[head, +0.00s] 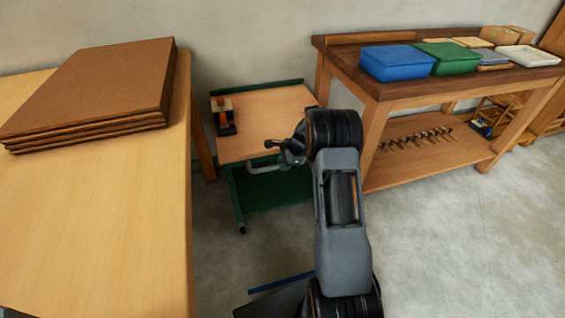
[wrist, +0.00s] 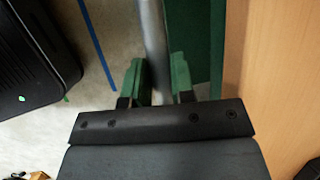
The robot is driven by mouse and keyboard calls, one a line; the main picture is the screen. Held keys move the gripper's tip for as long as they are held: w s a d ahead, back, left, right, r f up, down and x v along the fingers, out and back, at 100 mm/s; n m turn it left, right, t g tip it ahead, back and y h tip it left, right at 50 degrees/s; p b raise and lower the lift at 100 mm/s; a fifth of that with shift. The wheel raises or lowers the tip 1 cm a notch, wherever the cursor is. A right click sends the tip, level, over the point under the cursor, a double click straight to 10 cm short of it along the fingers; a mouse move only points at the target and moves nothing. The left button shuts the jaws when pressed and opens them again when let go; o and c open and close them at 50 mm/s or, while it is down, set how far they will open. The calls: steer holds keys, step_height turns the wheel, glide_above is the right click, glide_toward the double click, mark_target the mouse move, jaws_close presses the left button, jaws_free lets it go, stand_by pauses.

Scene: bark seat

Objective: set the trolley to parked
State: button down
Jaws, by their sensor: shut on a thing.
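The trolley (head: 262,120) has a wooden top and a green frame with a green lower shelf (head: 270,192). It stands between the pale table and the workbench, its back close to the wall. A pale grey handle bar (head: 264,166) sticks out at its front. My gripper (head: 284,148) is at this handle. In the wrist view the grey bar (wrist: 153,35) runs between the two green fingers of my gripper (wrist: 160,82), which is shut on it. The trolley's wooden top (wrist: 262,90) fills the right of that view. My arm hides part of the trolley's right side.
A black and orange tool (head: 225,120) stands on the trolley top. The pale table (head: 120,220) with stacked brown boards (head: 100,85) is at left. The workbench (head: 375,85) with bins is at right. A blue floor line (head: 282,283) lies in front, on open concrete.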

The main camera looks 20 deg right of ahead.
steer(key=shift+w+d+r, duration=0.1)
steer(key=shift+w, duration=0.3)
steer(key=shift+w+r, duration=0.1)
steer(key=c, duration=1)
jaws_free()
steer(key=shift+o, duration=0.2)
steer(key=p+v, duration=0.3)
steer(key=v, duration=1)
steer(key=shift+r+p, duration=0.25)
steer(key=shift+p, duration=0.05)
steer(key=shift+d, duration=0.1)
